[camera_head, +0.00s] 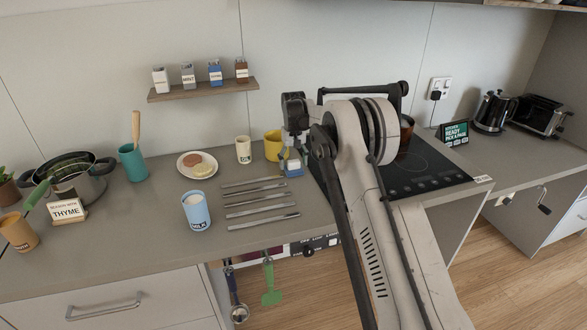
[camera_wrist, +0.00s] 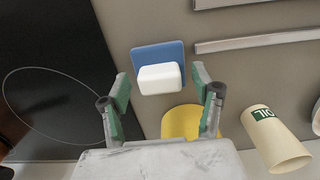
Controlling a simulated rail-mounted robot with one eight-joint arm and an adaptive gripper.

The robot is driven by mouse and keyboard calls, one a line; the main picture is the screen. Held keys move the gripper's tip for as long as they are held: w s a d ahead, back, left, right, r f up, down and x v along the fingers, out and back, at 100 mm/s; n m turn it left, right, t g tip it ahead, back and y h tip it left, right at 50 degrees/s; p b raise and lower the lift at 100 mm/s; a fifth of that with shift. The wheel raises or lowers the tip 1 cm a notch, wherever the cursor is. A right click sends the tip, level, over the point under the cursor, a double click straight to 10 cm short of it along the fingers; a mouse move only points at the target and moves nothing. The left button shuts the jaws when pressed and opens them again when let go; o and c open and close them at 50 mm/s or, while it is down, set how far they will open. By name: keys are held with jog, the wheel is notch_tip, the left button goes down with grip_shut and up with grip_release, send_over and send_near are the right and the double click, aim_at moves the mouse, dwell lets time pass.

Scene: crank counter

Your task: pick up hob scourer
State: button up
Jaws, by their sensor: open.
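The hob scourer appears to be the white block (camera_wrist: 160,79) lying on or against a flat blue piece (camera_wrist: 152,52) on the counter. In the head view the blue-and-pale item (camera_head: 292,168) is small and partly covered by my gripper (camera_head: 292,150). In the wrist view my gripper (camera_wrist: 161,84) is open, with one finger on each side of the white block. The block looks apart from both fingers. Whether the fingertips are down at its height I cannot tell.
A yellow mug (camera_wrist: 181,122) stands close by, with an OIL cup (camera_wrist: 275,140) beside it. The black hob (camera_wrist: 50,80) lies to one side. Several metal bars (camera_head: 262,208) lie in front, with a MILK cup (camera_head: 196,211) to their left. A small shelf (camera_head: 204,89) holds several spice boxes.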

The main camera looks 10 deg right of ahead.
aim_at(293, 161)
jog(key=shift+c, duration=0.4)
jog(key=c, duration=1.3)
jog(key=shift+r, duration=0.15)
jog(key=shift+r, duration=0.6)
notch_tip(293, 161, up, 3)
jog(key=shift+s+a+f+b, duration=0.1)
jog(key=shift+a+b, duration=0.05)
jog(key=shift+b, duration=0.3)
jog(key=s+a+r, duration=0.2)
jog(key=a, duration=0.1)
jog(key=s+a+r+b, duration=0.1)
jog(key=s+a+r, duration=0.1)
jog(key=a, duration=0.1)
jog(key=s+a+r, duration=0.1)
jog(key=a+r, duration=0.1)
jog(key=a, duration=0.1)
jog(key=shift+s+a+r, duration=0.35)
jog(key=shift+s, duration=0.05)
